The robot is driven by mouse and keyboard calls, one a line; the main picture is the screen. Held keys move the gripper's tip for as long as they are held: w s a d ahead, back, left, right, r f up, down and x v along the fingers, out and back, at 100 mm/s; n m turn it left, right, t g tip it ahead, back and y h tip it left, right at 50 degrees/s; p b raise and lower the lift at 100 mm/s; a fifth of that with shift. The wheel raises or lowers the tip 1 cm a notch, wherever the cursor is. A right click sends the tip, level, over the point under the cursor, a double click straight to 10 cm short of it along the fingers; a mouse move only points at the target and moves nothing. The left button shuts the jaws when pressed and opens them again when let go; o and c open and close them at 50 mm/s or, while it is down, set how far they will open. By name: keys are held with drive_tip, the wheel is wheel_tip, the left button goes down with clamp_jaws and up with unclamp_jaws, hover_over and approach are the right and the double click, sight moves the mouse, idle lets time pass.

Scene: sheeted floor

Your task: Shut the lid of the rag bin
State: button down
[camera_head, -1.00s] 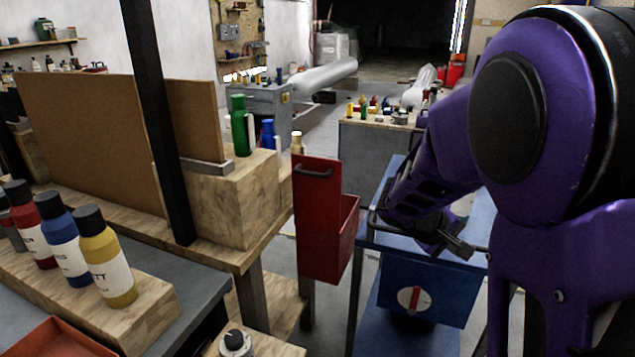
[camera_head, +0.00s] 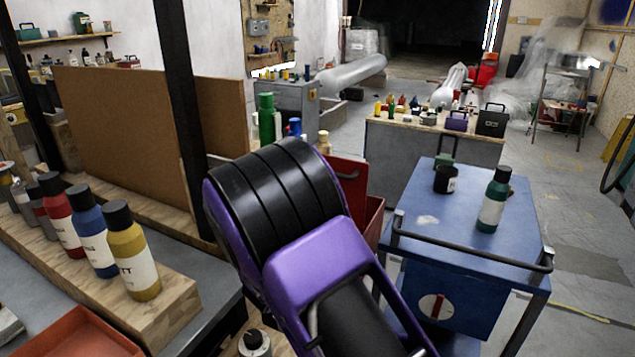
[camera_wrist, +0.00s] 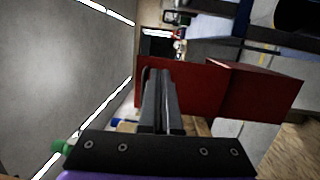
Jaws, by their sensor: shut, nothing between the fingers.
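The red rag bin (camera_head: 374,219) hangs at the end of the workbench. Its lid (camera_head: 352,178) stands up, open, with a dark bar handle near its upper edge. My arm covers the left part of lid and bin in the head view, and my gripper is hidden there. In the wrist view, which is turned sideways, my gripper (camera_wrist: 161,76) is shut and empty. Its fingers lie in front of the lid (camera_wrist: 197,88), close to the handle end. I cannot tell whether they touch it. The bin body (camera_wrist: 258,90) shows to the right of the lid there.
A blue cart (camera_head: 462,222) with a rail, a dark cup (camera_head: 446,180) and a green bottle (camera_head: 493,200) stands right of the bin. Paint bottles (camera_head: 128,250) line the bench at left. A brown board (camera_head: 120,150) stands behind them. Floor is open at far right.

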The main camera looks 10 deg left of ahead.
drive_tip(key=a+n+t+y, duration=0.2)
drive_tip(key=a+t, duration=0.1)
drive_tip(key=a, duration=0.4)
drive_tip(key=x, duration=1.3)
drive_tip(key=shift+a+y, duration=0.3)
drive_tip(key=shift+y, duration=0.1)
drive_tip(key=shift+w+r, duration=0.1)
